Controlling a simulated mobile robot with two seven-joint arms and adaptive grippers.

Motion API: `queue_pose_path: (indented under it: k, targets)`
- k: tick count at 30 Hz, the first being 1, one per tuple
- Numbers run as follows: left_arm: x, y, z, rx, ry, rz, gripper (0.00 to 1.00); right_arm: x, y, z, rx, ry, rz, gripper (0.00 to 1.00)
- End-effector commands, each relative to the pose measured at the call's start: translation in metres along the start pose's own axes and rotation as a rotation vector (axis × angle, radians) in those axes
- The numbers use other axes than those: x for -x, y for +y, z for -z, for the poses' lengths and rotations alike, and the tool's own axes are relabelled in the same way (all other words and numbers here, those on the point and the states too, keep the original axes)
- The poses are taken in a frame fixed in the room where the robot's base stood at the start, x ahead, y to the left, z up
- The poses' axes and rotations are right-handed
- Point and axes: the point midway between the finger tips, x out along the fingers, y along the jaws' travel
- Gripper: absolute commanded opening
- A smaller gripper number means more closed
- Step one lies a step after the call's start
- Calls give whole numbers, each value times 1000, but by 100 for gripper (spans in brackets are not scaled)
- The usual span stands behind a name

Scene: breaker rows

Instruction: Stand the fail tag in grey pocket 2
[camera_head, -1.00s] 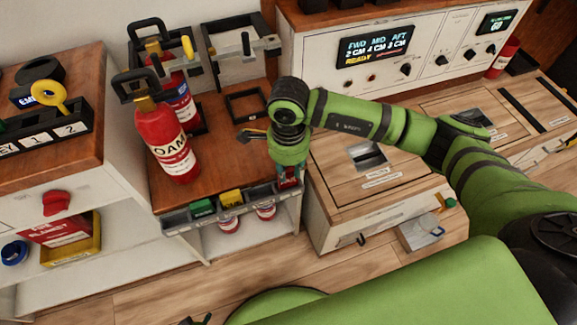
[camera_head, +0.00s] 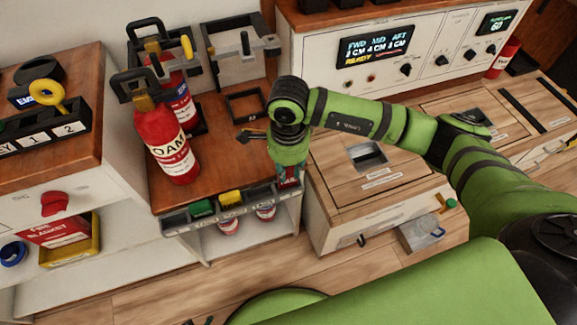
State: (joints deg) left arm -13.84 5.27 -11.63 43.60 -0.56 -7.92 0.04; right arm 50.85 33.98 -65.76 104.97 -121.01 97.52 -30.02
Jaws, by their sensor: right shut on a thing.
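My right gripper (camera_head: 289,180) points down at the right end of the grey pocket strip (camera_head: 178,220) on the front edge of the wooden bench. It is shut on a small red piece (camera_head: 291,172), probably the fail tag. The piece is mostly hidden by the fingers, and I cannot read it or tell whether it touches the strip. A green tag (camera_head: 202,208) and a yellow tag (camera_head: 230,198) stand in the strip to its left. The pocket numbers are too small to read. Dark tips at the bottom edge may be my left gripper (camera_head: 198,321).
A red foam extinguisher (camera_head: 166,140) stands on the bench left of my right gripper. A square black frame (camera_head: 246,106) lies behind it. A black numbered rack (camera_head: 42,137) with a yellow ring tag sits on the left cabinet. A white wooden-topped cabinet (camera_head: 340,220) stands close on the right.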

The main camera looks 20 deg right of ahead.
Motion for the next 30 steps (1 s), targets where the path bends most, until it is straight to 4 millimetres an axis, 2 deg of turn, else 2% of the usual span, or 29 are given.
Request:
queue_pose_path:
  k: [12, 15, 30]
  targets:
    - [-4, 0, 0, 3, 3, 1, 47, 0, 0, 0, 0, 0, 0, 4]
    - [-6, -12, 12, 0, 24, 16, 47, 0, 0, 0, 0, 0, 0, 4]
    - [-16, -4, 1, 0, 11, 6, 47, -11, 0, 0, 0, 0, 1, 4]
